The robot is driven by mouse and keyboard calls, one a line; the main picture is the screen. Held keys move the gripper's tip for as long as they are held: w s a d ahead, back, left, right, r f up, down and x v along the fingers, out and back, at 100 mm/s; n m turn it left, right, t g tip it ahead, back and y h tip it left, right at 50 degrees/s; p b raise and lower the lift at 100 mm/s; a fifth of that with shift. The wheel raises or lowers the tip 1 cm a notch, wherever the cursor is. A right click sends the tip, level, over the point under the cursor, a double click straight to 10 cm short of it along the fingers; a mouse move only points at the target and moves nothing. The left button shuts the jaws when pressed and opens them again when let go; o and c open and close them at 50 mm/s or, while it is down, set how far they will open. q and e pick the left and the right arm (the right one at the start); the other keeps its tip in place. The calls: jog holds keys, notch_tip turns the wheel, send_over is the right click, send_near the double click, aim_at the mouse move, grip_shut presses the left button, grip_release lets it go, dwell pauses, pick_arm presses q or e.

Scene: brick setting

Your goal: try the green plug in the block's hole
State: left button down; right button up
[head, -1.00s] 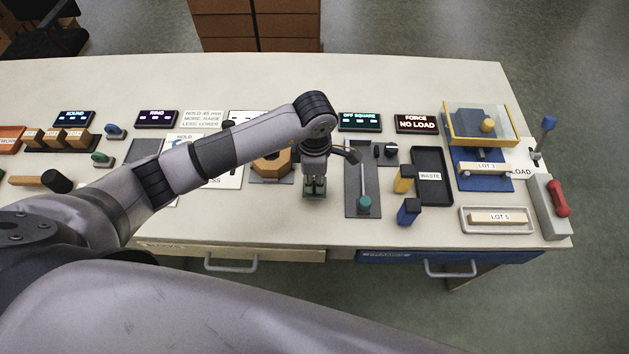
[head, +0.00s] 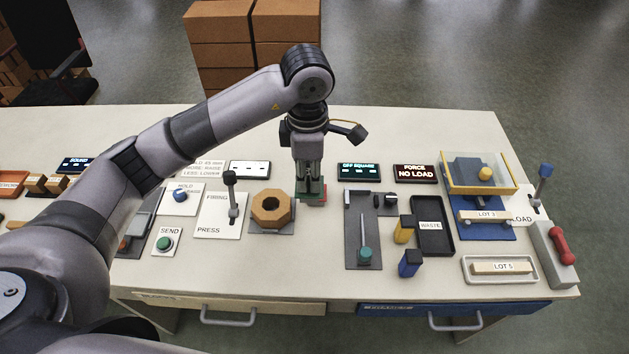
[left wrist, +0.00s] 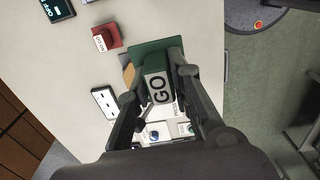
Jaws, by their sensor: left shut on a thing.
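In the left wrist view the plug (left wrist: 153,50) has a wide green part and a white GO label between the fingers (left wrist: 160,82). The block (head: 270,204) has a dark round hole in its top and sits on a grey plate. The plug is beside the block, not in its hole. I cannot tell whether the plug touches the table. My right gripper is not in view.
A red NO GO plug (left wrist: 105,37) is close behind the green one. A slotted white panel (head: 250,170) lies behind the block. A lever plate (head: 228,212) is left of it; a grey slide plate (head: 354,255) is to the right. The table front before the gripper is clear.

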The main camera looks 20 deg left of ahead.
pick_arm(q)
jog(key=w+a+f+p, duration=0.1)
jog(key=a+f+p, duration=0.1)
jog(key=a, duration=0.4)
jog(key=w+a+f+p, duration=0.2)
jog(key=a+f, duration=0.3)
jog(key=a, duration=0.1)
jog(key=shift+w+p, duration=0.25)
jog(key=shift+p, duration=0.1)
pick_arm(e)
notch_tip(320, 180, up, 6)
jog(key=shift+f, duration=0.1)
pick_arm(q)
notch_tip(320, 180, down, 5)
jog(key=b, duration=0.5)
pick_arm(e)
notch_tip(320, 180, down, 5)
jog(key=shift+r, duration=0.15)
pick_arm(q)
jog(key=shift+b, duration=0.55)
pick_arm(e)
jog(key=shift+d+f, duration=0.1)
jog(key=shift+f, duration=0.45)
